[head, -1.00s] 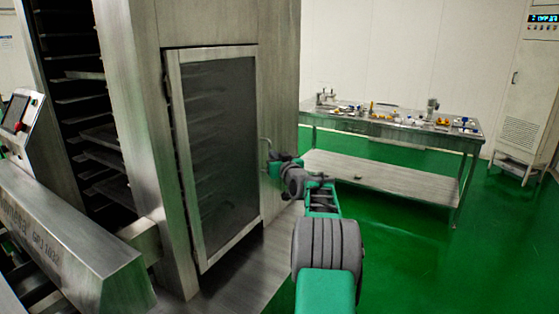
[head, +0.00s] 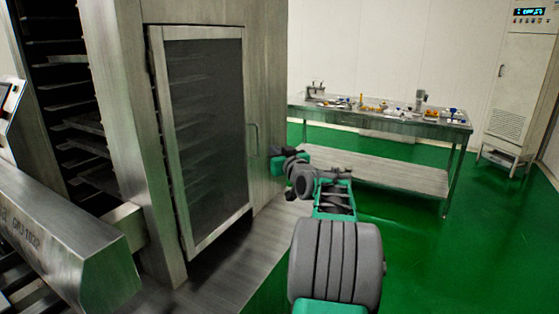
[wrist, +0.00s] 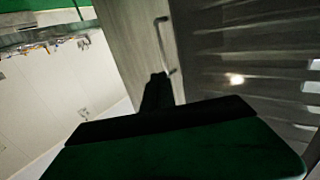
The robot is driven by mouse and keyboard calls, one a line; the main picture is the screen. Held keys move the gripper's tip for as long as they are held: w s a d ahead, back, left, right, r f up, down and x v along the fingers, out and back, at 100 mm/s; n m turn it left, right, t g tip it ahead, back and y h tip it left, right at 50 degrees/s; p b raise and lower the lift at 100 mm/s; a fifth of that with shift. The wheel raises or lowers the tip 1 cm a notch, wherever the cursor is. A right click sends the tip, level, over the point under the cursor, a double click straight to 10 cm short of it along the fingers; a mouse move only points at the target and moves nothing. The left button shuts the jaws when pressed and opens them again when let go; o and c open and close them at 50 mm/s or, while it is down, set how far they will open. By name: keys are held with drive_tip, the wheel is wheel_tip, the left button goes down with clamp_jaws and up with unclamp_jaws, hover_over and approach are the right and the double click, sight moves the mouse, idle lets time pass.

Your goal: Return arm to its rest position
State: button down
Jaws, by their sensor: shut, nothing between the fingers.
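My arm reaches forward in the head view, and its end with my gripper (head: 276,165) is just right of the cabinet door handle (head: 253,138). In the wrist view my gripper (wrist: 158,78) is a dark narrow shape with the fingers together and nothing between them. The handle (wrist: 162,44) shows just beyond the fingertips there. I cannot tell the exact gap to it.
A steel cabinet with racks (head: 72,110) stands at the left, behind a metal machine housing (head: 70,235). A steel table (head: 395,122) with several small items stands behind my arm to the right. A control cabinet (head: 518,80) is at the far right. The green floor (head: 440,260) at right is clear.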

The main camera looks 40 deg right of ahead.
drive_tip(key=s+a+f+n+g+y+p, duration=0.1)
drive_tip(key=a+f+g+y+p, duration=0.15)
drive_tip(key=a, duration=0.95)
drive_tip(key=s+a+f+n+g+y+p, duration=0.1)
drive_tip(key=s+a+g+y+p, duration=0.15)
drive_tip(key=a, duration=1.05)
drive_tip(key=s+a+f+g+p, duration=0.3)
drive_tip(key=s+a, duration=0.6)
drive_tip(key=s, duration=0.3)
drive_tip(key=s+a+f+n+g+p, duration=0.1)
drive_tip(key=s+a+f+g+p, duration=0.2)
drive_tip(key=s+a, duration=0.6)
wheel_tip(320, 180, down, 3)
drive_tip(key=s+g, duration=0.2)
drive_tip(key=shift+s+r+n+g+y, duration=0.2)
drive_tip(key=shift+s+n+g+y, duration=0.1)
drive_tip(key=shift+s+g, duration=0.1)
drive_tip(key=c, duration=2.1)
unclamp_jaws()
drive_tip(key=shift+c, duration=0.2)
